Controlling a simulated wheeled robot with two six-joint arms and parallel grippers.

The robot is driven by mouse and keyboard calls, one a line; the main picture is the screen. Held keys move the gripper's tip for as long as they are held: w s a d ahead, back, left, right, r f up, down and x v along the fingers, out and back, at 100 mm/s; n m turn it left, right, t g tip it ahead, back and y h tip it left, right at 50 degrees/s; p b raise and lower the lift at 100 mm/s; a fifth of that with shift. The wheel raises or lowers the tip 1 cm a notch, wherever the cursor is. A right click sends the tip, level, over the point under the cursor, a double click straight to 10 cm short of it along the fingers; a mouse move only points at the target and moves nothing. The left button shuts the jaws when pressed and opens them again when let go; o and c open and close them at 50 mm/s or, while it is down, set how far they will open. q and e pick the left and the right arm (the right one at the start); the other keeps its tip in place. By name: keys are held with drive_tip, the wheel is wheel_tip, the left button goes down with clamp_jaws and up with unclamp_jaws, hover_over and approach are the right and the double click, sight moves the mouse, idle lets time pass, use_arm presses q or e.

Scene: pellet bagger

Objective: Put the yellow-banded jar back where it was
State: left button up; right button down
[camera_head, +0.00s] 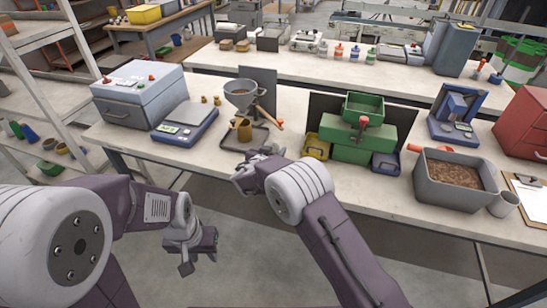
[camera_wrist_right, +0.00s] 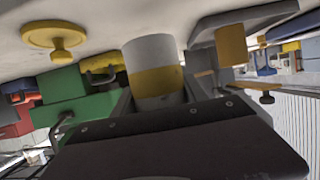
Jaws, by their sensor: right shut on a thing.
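The yellow-banded jar (camera_wrist_right: 152,55), pale grey with a yellow band, is between the fingers of my right gripper in the right wrist view, which looks upside down. My right gripper (camera_head: 250,174) is shut on it. In the head view this gripper is at the near bench's front edge, just in front of the tray under the funnel; I cannot make out the jar there. My left gripper (camera_head: 198,252) hangs open and empty in front of the bench. On the far bench stand red-banded (camera_head: 338,50), blue-banded (camera_head: 355,52) and green-banded (camera_head: 371,54) jars.
Near the right gripper are a funnel (camera_head: 241,95), a yellow-brown cup (camera_head: 244,130) on a dark tray (camera_head: 229,141), and a yellow bin (camera_head: 316,147) beside a green machine (camera_head: 362,133). A scale (camera_head: 185,125) is left. A grey pellet bin (camera_head: 455,195) is right.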

wheel_tip(320, 180, down, 4)
drive_tip(key=shift+w+r+p, duration=0.1)
drive_tip(key=shift+p, duration=0.25)
drive_tip(key=shift+f+b, duration=0.25)
drive_tip(key=shift+b, duration=0.15)
drive_tip(key=c, duration=0.6)
unclamp_jaws()
drive_tip(key=shift+r, duration=0.1)
